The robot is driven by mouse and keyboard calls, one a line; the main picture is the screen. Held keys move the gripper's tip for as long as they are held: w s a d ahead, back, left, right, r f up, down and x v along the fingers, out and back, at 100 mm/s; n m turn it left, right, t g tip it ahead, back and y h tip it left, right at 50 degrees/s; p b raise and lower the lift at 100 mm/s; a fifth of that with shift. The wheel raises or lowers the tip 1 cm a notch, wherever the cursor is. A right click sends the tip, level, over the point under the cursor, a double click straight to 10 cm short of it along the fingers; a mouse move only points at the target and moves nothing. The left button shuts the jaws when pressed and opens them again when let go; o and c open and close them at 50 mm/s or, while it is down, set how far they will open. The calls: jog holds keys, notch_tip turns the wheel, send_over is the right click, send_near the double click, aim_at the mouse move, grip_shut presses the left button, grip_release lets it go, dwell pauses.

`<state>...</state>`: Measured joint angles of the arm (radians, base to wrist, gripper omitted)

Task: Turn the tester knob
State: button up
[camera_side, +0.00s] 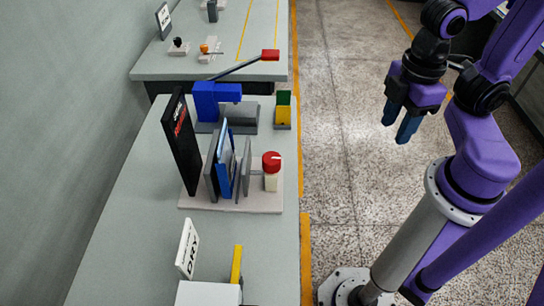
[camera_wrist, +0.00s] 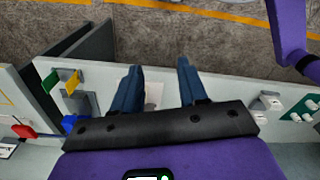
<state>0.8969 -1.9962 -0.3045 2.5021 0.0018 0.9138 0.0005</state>
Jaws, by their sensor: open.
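The red tester knob (camera_side: 271,161) has a white mark and sits at the right side of the tester on the near bench. The tester has upright grey and blue plates (camera_side: 225,165) and a tall black panel (camera_side: 181,140) on a pale base (camera_side: 230,205). My gripper (camera_side: 400,124) is open and empty, in the air over the floor, to the right of the knob and well apart from it. Its two blue fingers also show in the wrist view (camera_wrist: 160,68). There the knob cannot be made out; my gripper body hides much of the bench.
A blue press (camera_side: 217,98) with a red-tipped lever stands behind the tester. A green and yellow block (camera_side: 283,108) is beside it. A DRY sign (camera_side: 187,248) and a white box (camera_side: 208,293) are in front. Open floor (camera_side: 340,150) lies right of the bench.

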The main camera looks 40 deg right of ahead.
jog(key=o, duration=0.4)
jog(key=shift+o, duration=1)
jog(key=shift+w+a, duration=0.15)
jog(key=r+n, duration=0.1)
jog(key=n, duration=2.2)
send_over(271, 158)
notch_tip(271, 158, down, 17)
jog(key=shift+f, duration=0.15)
jog(key=c, duration=1.1)
